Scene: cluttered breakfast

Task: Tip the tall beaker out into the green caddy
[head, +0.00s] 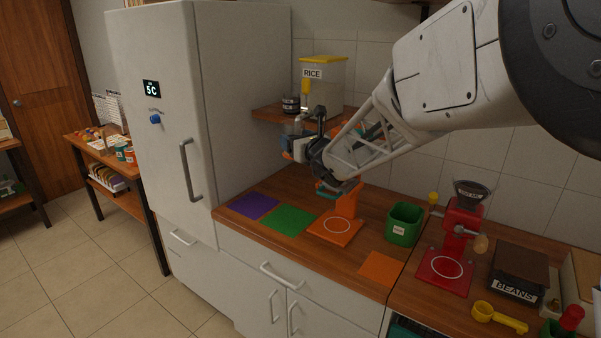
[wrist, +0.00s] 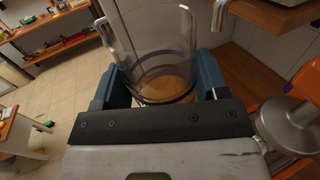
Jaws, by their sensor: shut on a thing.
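My gripper (head: 291,148) is shut on the tall beaker, a clear glass cylinder (wrist: 150,35) that stands between its blue fingers in the wrist view. An orange-brown patch shows at the beaker's bottom; I cannot tell whether it is contents or something seen through the glass. In the head view the gripper is raised above the counter, near the shelf, and the beaker is small and hard to make out. The green caddy (head: 405,224), an open square bin with a white label, stands on the counter to the right of and below my gripper.
An orange stand (head: 336,227) is between gripper and caddy. Purple (head: 253,206), green (head: 289,219) and orange (head: 381,268) mats lie flat. A red grinder (head: 459,225) stands right of the caddy. A rice container (head: 324,83) sits on the shelf. A tall fridge (head: 205,110) stands left.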

